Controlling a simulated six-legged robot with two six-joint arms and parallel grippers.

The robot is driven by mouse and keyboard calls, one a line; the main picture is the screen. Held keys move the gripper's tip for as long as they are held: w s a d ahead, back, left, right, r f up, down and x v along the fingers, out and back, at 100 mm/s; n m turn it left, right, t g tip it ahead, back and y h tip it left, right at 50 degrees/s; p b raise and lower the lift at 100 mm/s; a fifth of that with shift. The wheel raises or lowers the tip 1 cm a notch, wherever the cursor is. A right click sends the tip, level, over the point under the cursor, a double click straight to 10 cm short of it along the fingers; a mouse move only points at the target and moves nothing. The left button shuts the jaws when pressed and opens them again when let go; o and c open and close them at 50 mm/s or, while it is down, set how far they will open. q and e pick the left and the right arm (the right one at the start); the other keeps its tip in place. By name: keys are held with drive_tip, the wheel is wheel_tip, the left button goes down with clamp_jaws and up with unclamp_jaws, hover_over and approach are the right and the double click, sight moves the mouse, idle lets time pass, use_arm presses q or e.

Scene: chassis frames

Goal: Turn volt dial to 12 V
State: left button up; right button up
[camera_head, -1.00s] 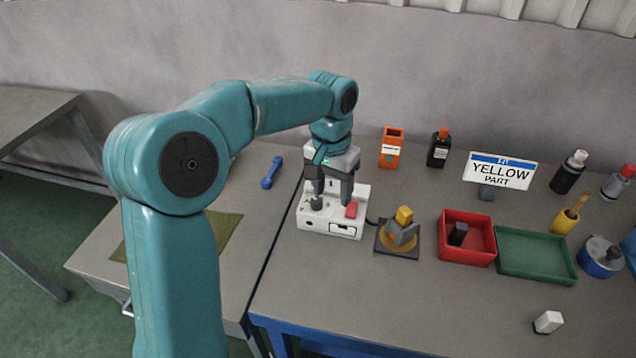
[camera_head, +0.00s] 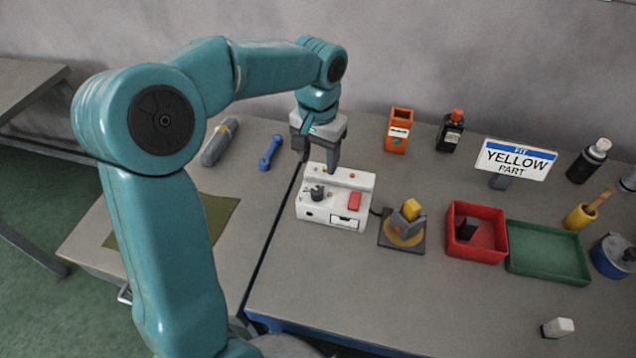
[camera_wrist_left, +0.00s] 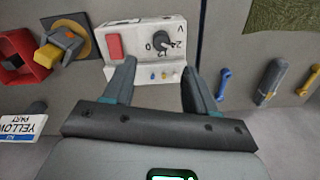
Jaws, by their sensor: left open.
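The white power box (camera_head: 358,182) stands on the bench with a dark volt dial (camera_head: 318,193) on its left part and a red switch (camera_head: 354,201) on its right. In the left wrist view the dial (camera_wrist_left: 162,41) has the marks 0, 12, 24 and V around it; I cannot tell clearly which mark it points to. My left gripper (camera_head: 318,158) is open and empty, above and behind the box's back edge. In the wrist view its fingertips (camera_wrist_left: 158,70) are apart, with the box's small coloured terminals between them and the dial just beyond. My right gripper is out of view.
A yellow-topped part sits on a dark fixture (camera_head: 388,243) right of the box. Red (camera_head: 494,257) and green (camera_head: 558,275) trays stand farther right. A blue wrench (camera_head: 269,154) lies left. Orange (camera_head: 400,132) and black (camera_head: 450,132) containers stand behind.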

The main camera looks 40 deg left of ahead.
sight(317, 190)
use_arm(q)
wheel_tip(317, 190, down, 9)
drive_tip(key=shift+r, duration=0.2)
drive_tip(key=shift+s+a+f, duration=0.1)
drive_tip(key=shift+s+f, duration=0.1)
drive_tip(key=shift+f, duration=0.2)
drive_tip(key=shift+w+f, duration=0.15)
drive_tip(key=shift+w, duration=0.1)
drive_tip(key=shift+s, duration=0.1)
clamp_jaws()
